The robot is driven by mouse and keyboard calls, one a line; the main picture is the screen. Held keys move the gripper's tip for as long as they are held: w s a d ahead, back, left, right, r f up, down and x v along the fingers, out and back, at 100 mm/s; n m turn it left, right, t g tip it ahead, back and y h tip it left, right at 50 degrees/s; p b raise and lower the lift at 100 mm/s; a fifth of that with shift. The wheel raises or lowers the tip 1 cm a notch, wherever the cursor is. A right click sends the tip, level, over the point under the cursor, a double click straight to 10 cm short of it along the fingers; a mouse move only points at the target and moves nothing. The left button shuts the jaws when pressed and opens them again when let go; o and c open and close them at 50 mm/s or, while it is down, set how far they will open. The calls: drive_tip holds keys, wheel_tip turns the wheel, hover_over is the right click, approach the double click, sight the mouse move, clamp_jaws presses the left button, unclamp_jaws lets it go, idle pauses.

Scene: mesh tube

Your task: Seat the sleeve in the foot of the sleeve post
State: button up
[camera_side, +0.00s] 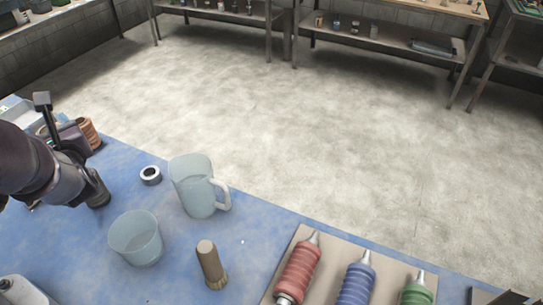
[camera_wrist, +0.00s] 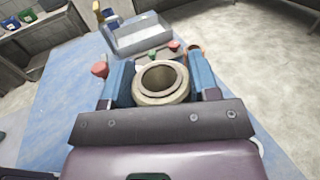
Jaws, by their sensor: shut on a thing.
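My gripper (camera_wrist: 160,78) is shut on a round, hollow, beige-grey sleeve (camera_wrist: 162,98) with a brownish inner rim, gripped between two blue fingers in the wrist view. In the side view my gripper (camera_side: 80,136) is at the far left, over the back edge of the blue table. A copper-brown ribbed cylinder (camera_side: 89,132) shows at its fingers; I cannot tell whether it is the held sleeve.
A beige board (camera_side: 331,251) holds red, blue and green ribbed pieces at right. A grey tray (camera_wrist: 140,38) lies beyond my gripper.

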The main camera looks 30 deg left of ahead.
drive_tip(key=s+a+r+n+g, duration=0.1)
drive_tip(key=a+r, duration=0.2)
drive_tip(key=a, duration=0.4)
drive_tip(key=s+a+r, duration=0.2)
drive_tip(key=a+r, duration=0.2)
drive_tip(key=a, duration=0.2)
drive_tip(key=shift+m+t, duration=0.6)
drive_tip(key=shift+t, duration=0.1)
drive_tip(key=f, duration=0.6)
drive_tip(key=w+f, duration=0.1)
drive_tip(key=f, duration=1.1)
drive_tip(key=shift+w+a+f, duration=0.15)
drive_tip(key=shift+a+f, duration=0.1)
drive_tip(key=shift+a, duration=0.05)
drive_tip(key=shift+f, duration=0.1)
drive_tip(key=o, duration=1)
drive_tip(key=shift+f, duration=0.1)
drive_tip(key=shift+c, duration=0.2)
